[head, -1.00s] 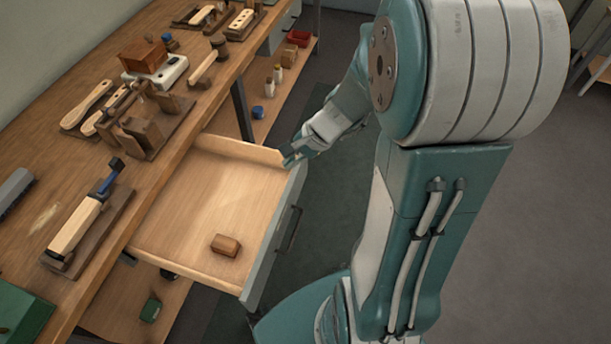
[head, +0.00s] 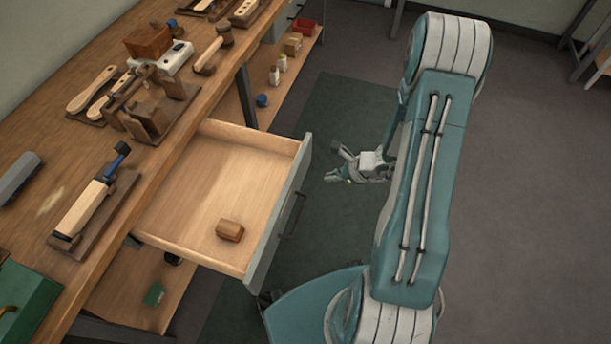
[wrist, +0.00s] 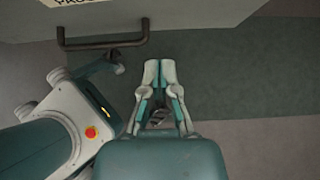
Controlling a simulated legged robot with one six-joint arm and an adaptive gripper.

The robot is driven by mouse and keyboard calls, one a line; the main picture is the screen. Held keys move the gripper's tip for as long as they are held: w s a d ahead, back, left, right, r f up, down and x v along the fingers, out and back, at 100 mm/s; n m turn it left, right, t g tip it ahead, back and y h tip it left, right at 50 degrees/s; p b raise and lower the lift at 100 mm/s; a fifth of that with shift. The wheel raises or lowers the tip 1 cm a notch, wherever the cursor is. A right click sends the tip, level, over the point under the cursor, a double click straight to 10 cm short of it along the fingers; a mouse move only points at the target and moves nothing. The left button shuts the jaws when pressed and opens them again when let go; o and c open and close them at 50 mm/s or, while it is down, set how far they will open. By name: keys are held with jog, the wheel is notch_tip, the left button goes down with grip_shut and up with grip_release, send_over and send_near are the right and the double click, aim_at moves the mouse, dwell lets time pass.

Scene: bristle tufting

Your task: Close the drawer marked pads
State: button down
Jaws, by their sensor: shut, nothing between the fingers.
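The open drawer (head: 200,180) juts out from under the workbench, its pale wooden inside showing. A small brown block (head: 229,230) lies in it near the front. The drawer's grey front carries a dark bar handle (head: 292,215). In the wrist view the drawer front (wrist: 190,14) is at the top, with a partly cut-off label whose word I cannot read fully, and the handle (wrist: 105,42) is at upper left. My gripper (head: 328,178) is outside the drawer, to the right of its front and apart from it. In the wrist view its fingers (wrist: 159,62) are together and empty.
The workbench (head: 45,200) holds wooden tools, brushes and jigs. A lower shelf (head: 128,295) with small items runs beneath it. A dark green mat (head: 335,115) covers the floor before the drawer, and the floor to the right is clear.

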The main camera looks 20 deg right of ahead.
aim_at(298, 178)
jog(key=w+a+f, duration=0.2)
jog(key=w+a, duration=0.1)
jog(key=w+a+f, duration=0.1)
jog(key=a+f, duration=0.1)
jog(key=shift+w+a, duration=0.15)
jog(key=shift+a, duration=0.1)
jog(key=shift+w+a, duration=0.3)
jog(key=shift+a, duration=0.05)
jog(key=shift+a, duration=0.1)
